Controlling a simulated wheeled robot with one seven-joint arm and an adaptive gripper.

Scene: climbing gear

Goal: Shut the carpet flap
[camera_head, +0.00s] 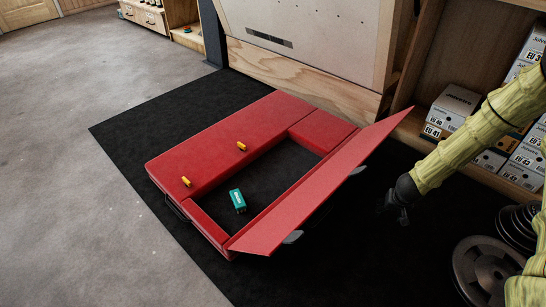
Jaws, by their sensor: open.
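A red crash pad (215,147) lies on a black mat. Its red carpet flap (325,185) stands raised along the right side, tilted outward, so the dark recess (262,180) lies uncovered. A small teal box (237,201) sits inside the recess near its front left. My gripper (393,208) is at the right, open and empty, apart from the flap and on its outer side. Its fingertips are small and dark against the black mat.
The black mat (140,130) surrounds the pad. Two small yellow pieces (241,146) sit on the pad's top. A wooden shelf with shoe boxes (453,106) stands at the right, and dark weight plates (484,272) at the lower right. Grey floor on the left is clear.

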